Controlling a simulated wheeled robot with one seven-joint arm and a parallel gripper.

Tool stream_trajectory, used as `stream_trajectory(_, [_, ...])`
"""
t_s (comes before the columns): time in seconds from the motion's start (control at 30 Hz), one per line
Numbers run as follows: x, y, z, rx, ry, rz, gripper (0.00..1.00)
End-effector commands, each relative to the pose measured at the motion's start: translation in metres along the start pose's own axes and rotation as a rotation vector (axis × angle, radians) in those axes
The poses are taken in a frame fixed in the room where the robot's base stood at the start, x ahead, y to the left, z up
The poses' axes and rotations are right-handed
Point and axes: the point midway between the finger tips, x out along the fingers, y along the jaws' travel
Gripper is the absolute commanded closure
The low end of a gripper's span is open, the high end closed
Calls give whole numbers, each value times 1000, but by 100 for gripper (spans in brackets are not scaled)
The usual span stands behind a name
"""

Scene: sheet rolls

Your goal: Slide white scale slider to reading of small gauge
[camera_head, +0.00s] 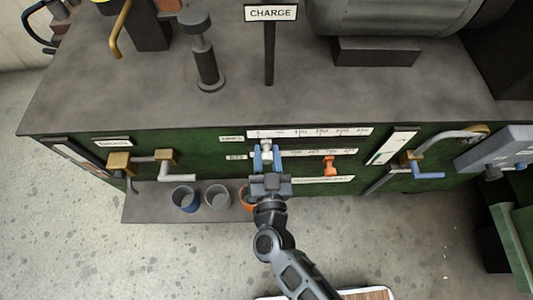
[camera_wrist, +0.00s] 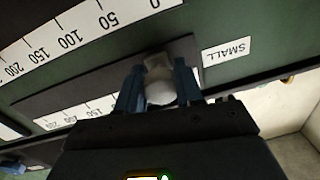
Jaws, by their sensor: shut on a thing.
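The white scale slider (camera_head: 267,145) is a pale knob near the low, left end of the upper scale (camera_head: 310,133) on the green panel. My gripper (camera_head: 267,158) is shut on this knob, one blue finger on each side. In the wrist view the knob (camera_wrist: 160,92) sits between the fingers over a dark slot, near the 0 end of a scale (camera_wrist: 85,35) marked 0 to 200. A SMALL label (camera_wrist: 226,52) is beside the slot's end. I cannot make out a small gauge or its reading.
An orange slider (camera_head: 329,165) stands lower right on the panel. Brass-and-grey handles (camera_head: 142,160) are left, a blue-handled crank (camera_head: 425,172) right. A blue cup (camera_head: 185,199), a grey cup (camera_head: 218,197) and a partly hidden orange cup (camera_head: 245,199) stand on the ledge below.

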Motion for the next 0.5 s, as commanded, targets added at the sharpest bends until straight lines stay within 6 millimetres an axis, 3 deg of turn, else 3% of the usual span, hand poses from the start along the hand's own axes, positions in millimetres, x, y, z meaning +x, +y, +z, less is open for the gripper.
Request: stream_trajectory(0.5, [-4, 77, -12, 1, 1, -1, 100])
